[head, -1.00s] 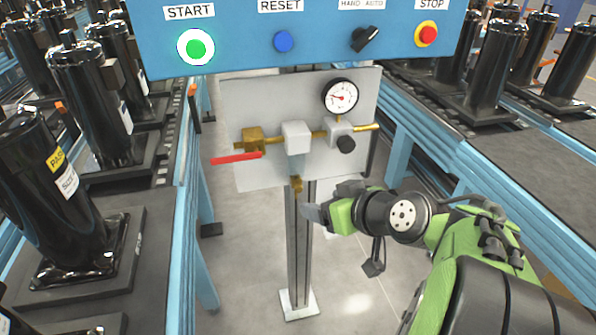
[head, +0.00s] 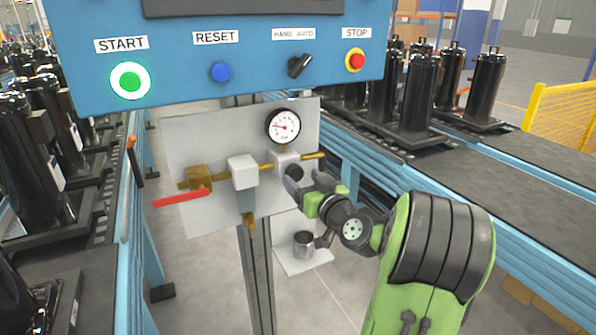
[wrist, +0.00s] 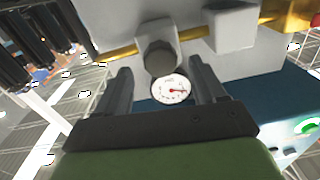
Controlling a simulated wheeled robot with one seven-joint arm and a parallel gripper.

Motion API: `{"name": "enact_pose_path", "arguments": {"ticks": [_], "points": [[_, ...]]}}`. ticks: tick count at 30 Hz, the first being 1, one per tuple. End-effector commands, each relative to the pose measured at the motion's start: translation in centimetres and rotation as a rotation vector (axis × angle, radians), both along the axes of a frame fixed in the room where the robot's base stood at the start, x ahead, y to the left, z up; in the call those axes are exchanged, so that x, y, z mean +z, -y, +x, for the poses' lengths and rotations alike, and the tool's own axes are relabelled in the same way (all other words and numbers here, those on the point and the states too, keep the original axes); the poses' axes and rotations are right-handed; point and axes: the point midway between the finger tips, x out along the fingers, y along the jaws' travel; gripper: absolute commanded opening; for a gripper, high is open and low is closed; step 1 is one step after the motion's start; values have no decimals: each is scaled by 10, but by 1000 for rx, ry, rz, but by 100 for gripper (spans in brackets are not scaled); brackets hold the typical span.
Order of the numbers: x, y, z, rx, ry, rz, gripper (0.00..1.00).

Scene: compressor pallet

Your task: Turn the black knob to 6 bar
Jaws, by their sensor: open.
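The black knob (head: 294,172) sits under the round white pressure gauge (head: 284,126) on the grey regulator body (head: 285,157). In the wrist view the knob (wrist: 158,58) is ahead of my open fingers, near the middle of the gap and a little beyond the tips. The gauge (wrist: 171,89) shows between the fingers; its needle is visible but its numbers are too small to read. My gripper (head: 300,183) is open and empty, close to the knob in the head view. One finger partly overlaps the knob's surroundings there. I see no clear contact.
The blue control panel (head: 215,85) hangs above the grey plate (head: 180,140). A red lever (head: 181,199) sticks out at the left of the brass pipe. A white block (head: 243,172) sits on the pipe. Conveyors with black compressors (head: 408,92) flank both sides.

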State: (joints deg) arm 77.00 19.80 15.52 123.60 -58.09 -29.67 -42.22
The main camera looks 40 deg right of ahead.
Motion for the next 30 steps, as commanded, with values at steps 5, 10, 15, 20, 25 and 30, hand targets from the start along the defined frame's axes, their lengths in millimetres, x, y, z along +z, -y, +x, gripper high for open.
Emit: {"name": "enact_pose_path", "arguments": {"ticks": [5, 10, 15, 20, 25, 30], "points": [[1, 6, 25, 2, 0, 0, 70], [0, 7, 29, 1, -1, 1, 70], [-1, 7, 29, 1, -1, 1, 63], [-1, 7, 28, 1, -1, 0, 39], [0, 7, 28, 1, -1, 0, 14], [-1, 7, 28, 1, 1, 8, 14]]}}
